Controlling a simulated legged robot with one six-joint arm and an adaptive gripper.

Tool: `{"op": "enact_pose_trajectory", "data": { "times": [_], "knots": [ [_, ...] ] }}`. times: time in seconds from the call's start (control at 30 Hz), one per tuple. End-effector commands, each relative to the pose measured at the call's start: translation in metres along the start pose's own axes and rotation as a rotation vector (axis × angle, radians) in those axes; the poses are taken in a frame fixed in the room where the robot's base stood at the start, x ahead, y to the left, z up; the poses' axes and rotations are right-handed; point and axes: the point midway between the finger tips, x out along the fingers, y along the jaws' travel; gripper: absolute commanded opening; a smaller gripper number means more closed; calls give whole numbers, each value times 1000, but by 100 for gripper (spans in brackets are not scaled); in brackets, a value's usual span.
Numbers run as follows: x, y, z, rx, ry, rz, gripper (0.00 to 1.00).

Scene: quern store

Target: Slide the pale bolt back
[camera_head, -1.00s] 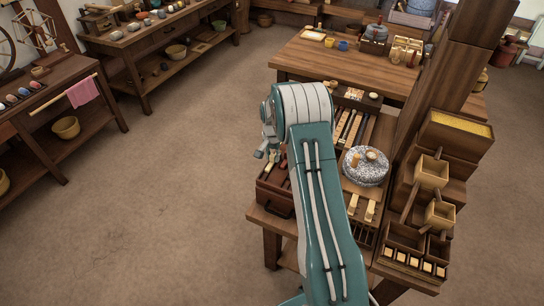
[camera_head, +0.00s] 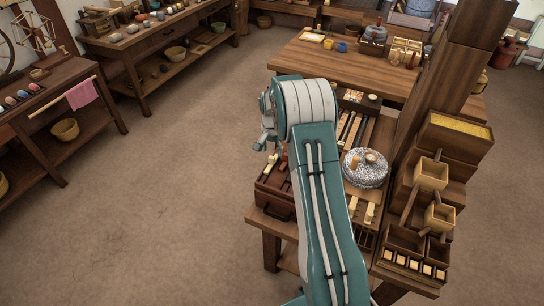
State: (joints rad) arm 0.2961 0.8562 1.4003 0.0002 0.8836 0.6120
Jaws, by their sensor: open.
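My gripper (camera_head: 262,144) shows small at the left of my arm's wrist, above the dark box at the bench's left end. Its jaws are open and nothing shows between them. Just right of and below it, a small pale upright piece (camera_head: 284,160) stands on the dark wooden box (camera_head: 272,192), beside a reddish one (camera_head: 271,161). The pale piece may be the pale bolt; I cannot tell for sure. The gripper looks apart from it, though the gap in depth is unclear. My arm hides part of the box and the bench behind it.
A speckled round quern stone (camera_head: 364,176) lies right of my arm. Two pale blocks (camera_head: 369,213) lie in front of it. A dark post (camera_head: 440,90), stepped boxes and wooden scoops (camera_head: 431,173) crowd the right. The floor (camera_head: 170,190) at left is clear.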

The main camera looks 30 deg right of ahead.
Motion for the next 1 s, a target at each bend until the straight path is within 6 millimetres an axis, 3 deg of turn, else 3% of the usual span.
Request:
{"op": "enact_pose_trajectory", "data": {
  "times": [0.2,0.4,1.0],
  "knots": [
    [-48,-1,-1,0,3,-2,66],
    [-73,-1,-1,0,0,0,66],
    [-80,-1,-1,-1,0,0,66]
  ]
}}
